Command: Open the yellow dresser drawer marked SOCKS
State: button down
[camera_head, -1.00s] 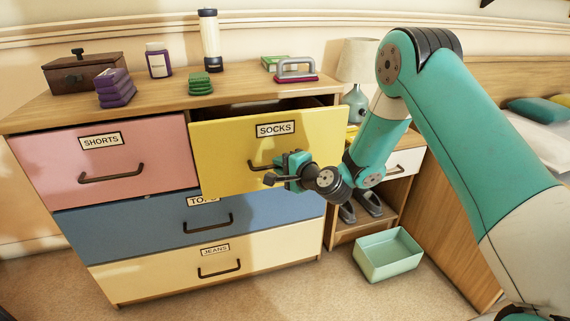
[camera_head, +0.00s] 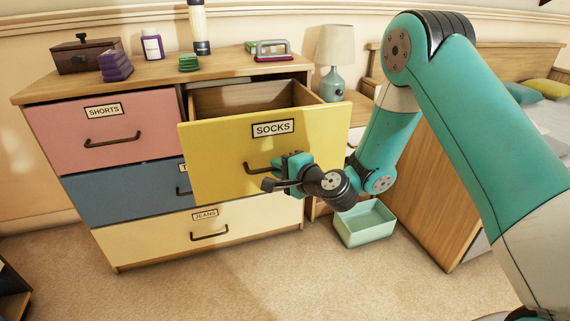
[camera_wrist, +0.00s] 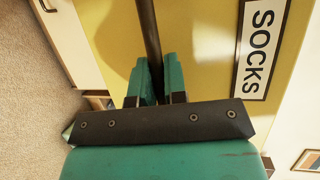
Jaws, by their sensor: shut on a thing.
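The yellow drawer (camera_head: 222,160) marked SOCKS stands well out from the dresser (camera_head: 125,71) in the head view, and its wooden inside shows empty as far as I can see. Its dark bar handle (camera_head: 252,168) is partly hidden behind my gripper (camera_head: 276,182). In the wrist view the handle (camera_wrist: 150,35) runs between the two teal fingers of my gripper (camera_wrist: 153,82), which are shut on it. The SOCKS label (camera_wrist: 259,48) is to the right of the handle there.
The pink SHORTS drawer (camera_head: 75,135), blue drawer (camera_head: 120,195) and cream JEANS drawer (camera_head: 150,235) are closed. Several items, including a wooden box (camera_head: 87,58), stand on top. A mint bin (camera_head: 365,226) is on the floor at right. Carpet in front is clear.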

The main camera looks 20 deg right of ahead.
jog(key=shift+s+d, duration=0.1)
jog(key=shift+s, duration=0.1)
jog(key=c, duration=1.2)
grip_release()
jog(key=b+v, duration=0.4)
jog(key=v, duration=0.3)
jog(key=shift+s+d, duration=0.1)
jog(key=shift+s, duration=0.1)
